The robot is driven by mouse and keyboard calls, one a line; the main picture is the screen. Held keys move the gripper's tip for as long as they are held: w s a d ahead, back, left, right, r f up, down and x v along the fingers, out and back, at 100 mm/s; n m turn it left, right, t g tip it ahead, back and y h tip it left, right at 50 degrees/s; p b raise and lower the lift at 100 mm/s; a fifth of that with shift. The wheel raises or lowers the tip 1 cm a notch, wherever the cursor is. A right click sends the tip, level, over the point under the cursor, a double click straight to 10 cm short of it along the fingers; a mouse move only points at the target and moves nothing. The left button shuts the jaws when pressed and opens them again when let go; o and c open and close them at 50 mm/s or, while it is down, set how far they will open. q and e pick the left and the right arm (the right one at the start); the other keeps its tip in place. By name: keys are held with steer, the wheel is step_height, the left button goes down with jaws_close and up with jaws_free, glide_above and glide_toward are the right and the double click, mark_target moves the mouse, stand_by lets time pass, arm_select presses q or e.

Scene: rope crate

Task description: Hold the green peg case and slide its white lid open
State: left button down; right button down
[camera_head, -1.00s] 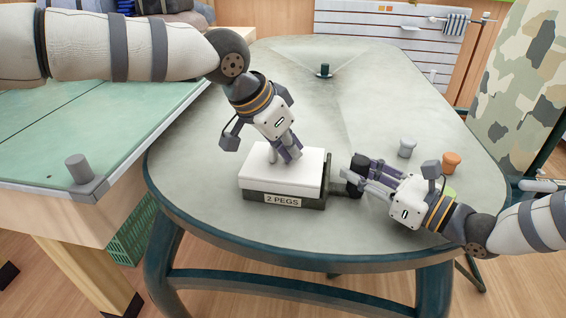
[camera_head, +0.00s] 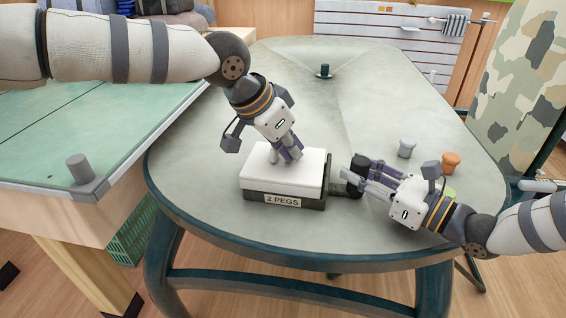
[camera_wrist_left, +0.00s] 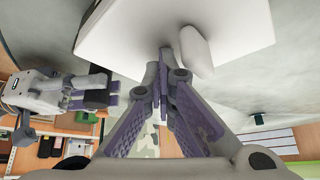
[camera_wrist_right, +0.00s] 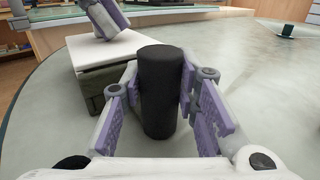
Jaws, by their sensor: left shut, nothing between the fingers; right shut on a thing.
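The peg case (camera_head: 314,200) stands on the table, dark grey-green with a "2 PEGS" label on its front. Its white lid (camera_head: 262,165) lies over the top. The lid and a raised white grip (camera_wrist_left: 196,50) on it show in the left wrist view. My left gripper (camera_head: 291,158) is shut and empty, its fingertips pointing down at the lid beside this grip; I cannot tell whether they touch it. My right gripper (camera_head: 352,180) is shut on the black cylindrical handle (camera_wrist_right: 160,90) at the case's right side. The case's inside is hidden.
A grey peg (camera_head: 407,148) and an orange peg (camera_head: 451,162) stand right of the case, close behind my right gripper. A dark green object (camera_head: 324,71) stands at the back. The table (camera_head: 220,110) is clear between. A green-topped table (camera_head: 120,130) adjoins at left.

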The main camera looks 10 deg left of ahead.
mark_target(259, 158)
arm_select(q)
steer(key=shift+s+a+f, duration=0.15)
steer(key=shift+f, duration=0.25)
steer(key=shift+s+a+f, duration=0.1)
steer(key=shift+a+f, duration=0.05)
steer(key=shift+f, duration=0.25)
steer(key=shift+w+a, duration=0.15)
steer(key=shift+a, duration=3.25)
arm_select(e)
steer(key=shift+w+r, duration=0.1)
arm_select(q)
steer(key=shift+w+a, duration=0.1)
steer(key=shift+a, duration=2.5)
steer(key=shift+d+r, duration=0.15)
arm_select(e)
steer(key=shift+f, duration=0.2)
arm_select(q)
steer(key=shift+w+r, duration=0.1)
steer(key=shift+r, duration=0.35)
arm_select(e)
steer(key=shift+d, duration=0.1)
steer(key=shift+f, duration=0.1)
arm_select(q)
step_height(259, 158, up, 7)
steer(key=d, duration=0.1)
steer(key=shift+w+f, duration=0.15)
steer(key=shift+f, duration=0.05)
